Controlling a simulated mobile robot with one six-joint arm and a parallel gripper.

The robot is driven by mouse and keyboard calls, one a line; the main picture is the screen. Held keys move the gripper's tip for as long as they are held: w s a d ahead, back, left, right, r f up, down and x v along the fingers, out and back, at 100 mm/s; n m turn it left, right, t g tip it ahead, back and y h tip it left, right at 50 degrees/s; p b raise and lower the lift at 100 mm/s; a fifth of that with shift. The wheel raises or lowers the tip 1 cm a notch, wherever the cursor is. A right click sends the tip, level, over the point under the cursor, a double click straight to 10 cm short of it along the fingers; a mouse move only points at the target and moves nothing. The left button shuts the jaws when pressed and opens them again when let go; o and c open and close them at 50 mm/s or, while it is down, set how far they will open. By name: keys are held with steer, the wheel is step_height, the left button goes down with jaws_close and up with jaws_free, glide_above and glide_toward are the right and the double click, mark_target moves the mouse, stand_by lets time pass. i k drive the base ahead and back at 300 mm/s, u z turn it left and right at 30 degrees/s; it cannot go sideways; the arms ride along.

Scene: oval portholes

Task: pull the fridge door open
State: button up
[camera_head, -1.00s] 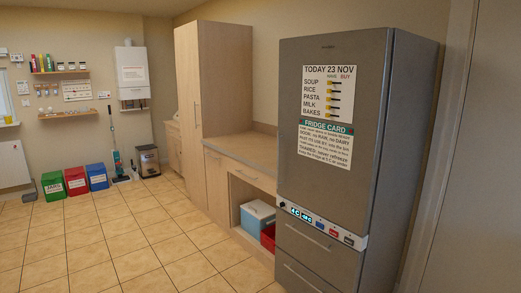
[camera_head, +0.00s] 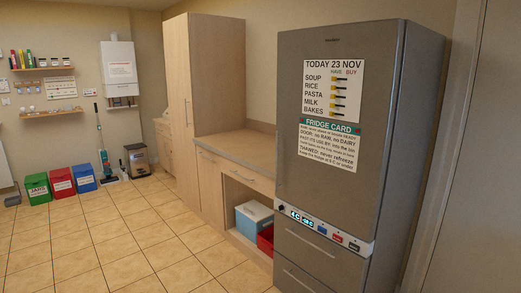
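The fridge (camera_head: 350,190) is a tall dark grey unit at the right of the view. Its upper door (camera_head: 322,215) is shut and carries a shopping list (camera_head: 333,91) and a fridge card (camera_head: 330,147). A control strip (camera_head: 325,230) with lit blue digits runs below that door. Two drawers with bar handles sit under the strip, and the upper drawer handle (camera_head: 304,239) shows clearly. My gripper is not in view.
A counter (camera_head: 240,152) with an open bay holding a blue-and-white box (camera_head: 254,218) and a red box (camera_head: 266,240) adjoins the fridge. A tall wooden cupboard (camera_head: 217,70) stands beyond. Coloured bins (camera_head: 61,184) line the far wall. The tiled floor (camera_head: 130,240) ahead is clear.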

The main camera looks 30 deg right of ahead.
mark_target(333, 169)
steer(key=u, duration=0.3)
steer(key=i, duration=1.2)
steer(key=z, duration=0.05)
